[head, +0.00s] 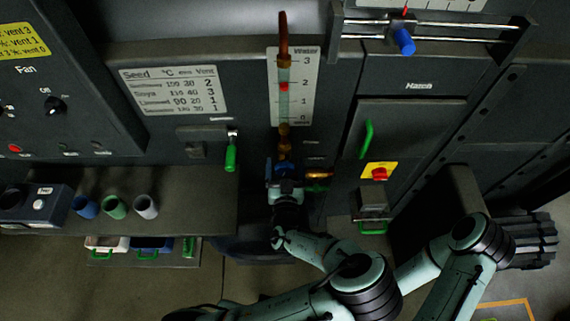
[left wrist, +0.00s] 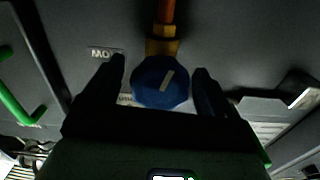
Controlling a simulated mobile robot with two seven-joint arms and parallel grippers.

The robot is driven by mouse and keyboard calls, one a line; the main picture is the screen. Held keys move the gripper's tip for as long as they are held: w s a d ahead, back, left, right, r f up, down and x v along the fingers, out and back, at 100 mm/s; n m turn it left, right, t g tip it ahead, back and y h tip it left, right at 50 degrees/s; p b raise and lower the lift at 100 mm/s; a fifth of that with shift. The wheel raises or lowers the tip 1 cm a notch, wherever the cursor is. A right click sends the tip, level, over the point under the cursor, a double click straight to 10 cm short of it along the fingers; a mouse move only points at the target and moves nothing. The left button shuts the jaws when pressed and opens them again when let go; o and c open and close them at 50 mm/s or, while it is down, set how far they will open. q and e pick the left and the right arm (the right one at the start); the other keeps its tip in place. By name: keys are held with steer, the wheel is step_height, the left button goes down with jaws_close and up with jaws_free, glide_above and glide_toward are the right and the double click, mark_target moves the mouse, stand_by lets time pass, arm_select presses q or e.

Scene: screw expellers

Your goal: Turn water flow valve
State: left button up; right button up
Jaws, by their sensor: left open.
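The water flow valve is a blue faceted knob (left wrist: 160,82) with a pale stripe, below a brass fitting (left wrist: 163,47) in the left wrist view. In the head view the knob is mostly hidden by my gripper, under the flow tube (head: 284,105) with its red float. My left gripper (head: 284,178) is open at the knob. In the left wrist view its two dark fingers (left wrist: 160,85) stand one on each side of the knob, with narrow gaps visible. The knob's stripe is tilted from upright. My right gripper cannot be made out.
A green-handled lever (head: 231,155) is left of the valve. A red knob on a yellow plate (head: 379,173) and a green handle (head: 367,139) are to the right. Several coloured cups (head: 115,207) stand on the left shelf. A blue-handled slider (head: 404,41) is above right.

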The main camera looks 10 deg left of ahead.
arm_select(q)
steer(key=c, duration=1)
steer(key=shift+m+b, duration=0.3)
steer(key=shift+m, duration=0.8)
steer(key=shift+c, duration=0.2)
steer(key=shift+r+m, duration=0.1)
steer(key=shift+m, duration=1.2)
arm_select(e)
steer(key=shift+s+f, duration=0.4)
steer(key=shift+f, duration=0.15)
arm_select(q)
steer(key=o, duration=1)
arm_select(e)
steer(key=shift+w, duration=0.1)
arm_select(q)
steer(key=shift+o, duration=0.2)
